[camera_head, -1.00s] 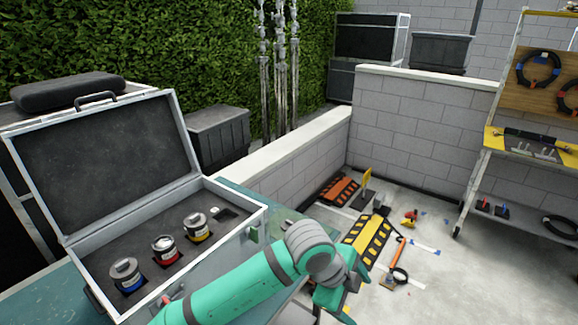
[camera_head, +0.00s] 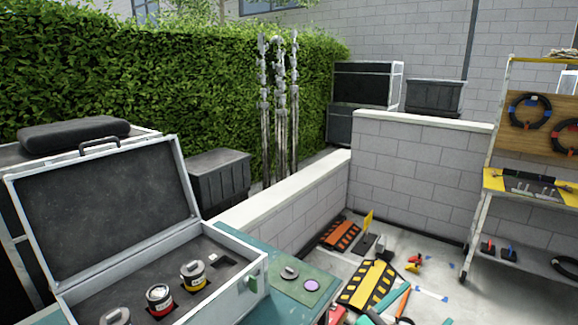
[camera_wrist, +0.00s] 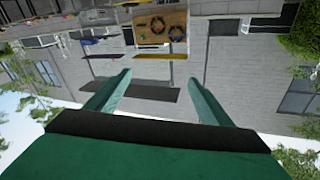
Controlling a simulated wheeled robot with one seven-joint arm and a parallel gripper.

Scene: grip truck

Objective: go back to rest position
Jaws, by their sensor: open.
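My gripper (camera_wrist: 160,80) shows in the wrist view as two green fingers spread well apart, with nothing between them. The wrist picture looks upside down, towards a grey block wall and a rack. In the head view only some teal pieces, likely my arm, show at the bottom edge; the gripper cannot be made out clearly there. The open case (camera_head: 257,268) stands on the teal table (camera_head: 262,243) at lower left. In it sit a red-banded can (camera_head: 159,299), a yellow-banded can (camera_head: 192,275) and a third can (camera_head: 116,317) cut off by the frame. One slot (camera_head: 222,259) is empty.
A grey disc (camera_head: 289,272) and a purple-topped round piece (camera_head: 311,286) lie on the table's right part. A low block wall (camera_head: 420,165) stands behind. Ramps (camera_head: 368,284) and small tools lie on the floor. A rack with coils (camera_head: 530,110) stands at right.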

